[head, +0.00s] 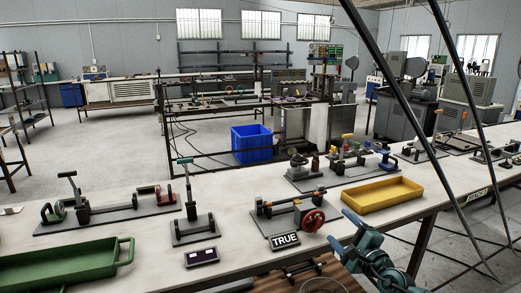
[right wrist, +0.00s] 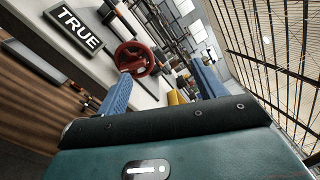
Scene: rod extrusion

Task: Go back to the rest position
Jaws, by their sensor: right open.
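My right gripper (head: 345,232) is at the front edge of the long white workbench (head: 235,235), just right of the TRUE sign (head: 285,240). In the right wrist view its two blue fingers stand apart with nothing held between them, so the gripper (right wrist: 160,85) is open. A fixture with a red handwheel (head: 313,221) stands on the bench to the left of the gripper. The handwheel also shows in the right wrist view (right wrist: 134,58), beyond the fingers and apart from them. My left gripper is in neither view.
A yellow tray (head: 383,196) lies on the bench beyond the right gripper. A green tray (head: 60,268), a lever press (head: 192,210) and a dark display block (head: 201,256) are to the left. A blue crate (head: 251,143) stands behind the bench. Bare bench top lies between the fixtures.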

